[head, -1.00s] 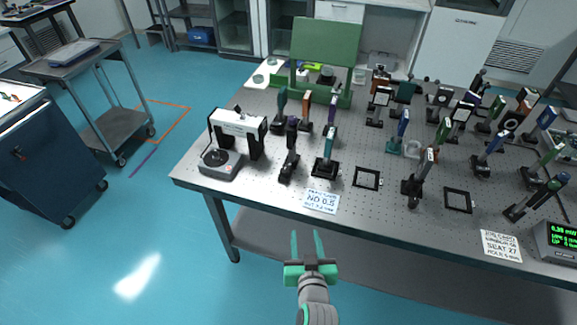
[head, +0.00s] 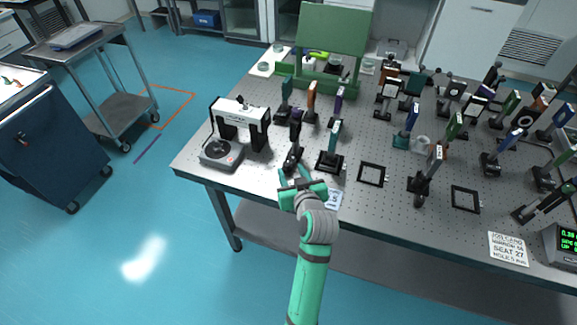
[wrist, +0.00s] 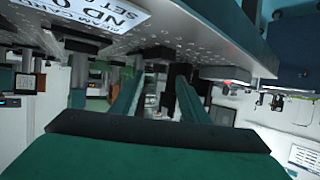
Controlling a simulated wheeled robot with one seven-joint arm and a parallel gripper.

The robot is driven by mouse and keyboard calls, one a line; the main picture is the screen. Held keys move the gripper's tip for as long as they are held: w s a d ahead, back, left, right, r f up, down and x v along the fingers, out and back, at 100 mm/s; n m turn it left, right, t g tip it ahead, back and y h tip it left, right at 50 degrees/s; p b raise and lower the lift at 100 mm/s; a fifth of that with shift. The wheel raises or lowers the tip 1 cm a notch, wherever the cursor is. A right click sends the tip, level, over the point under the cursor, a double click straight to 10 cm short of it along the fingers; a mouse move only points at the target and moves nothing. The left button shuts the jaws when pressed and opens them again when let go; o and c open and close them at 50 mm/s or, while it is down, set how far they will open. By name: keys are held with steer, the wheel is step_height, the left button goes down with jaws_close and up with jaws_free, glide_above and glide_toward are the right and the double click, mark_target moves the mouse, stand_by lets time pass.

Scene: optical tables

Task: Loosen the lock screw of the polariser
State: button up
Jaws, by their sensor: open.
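Several optic mounts on posts stand on the perforated table; none is clearly readable as the polariser. The nearest to my gripper (head: 295,174) is a dark mount with a purple top (head: 296,127), standing just beyond the fingertips. A teal-plated mount (head: 334,137) stands to its right. My gripper is open and empty at the table's front edge. In the wrist view, which is upside down, its two green fingers (wrist: 158,84) point toward dark posts (wrist: 180,72). I see no contact. The lock screw is too small to make out.
A white-topped black arch (head: 240,112) and a grey device with a round dial (head: 221,152) stand left of the mounts. A printed card (head: 333,199) lies beside my gripper, partly hidden. An empty black frame (head: 372,174) lies to the right. A green stand (head: 322,30) rises behind.

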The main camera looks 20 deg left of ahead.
mark_target(287, 164)
steer(key=shift+x, duration=2.25)
jaws_close()
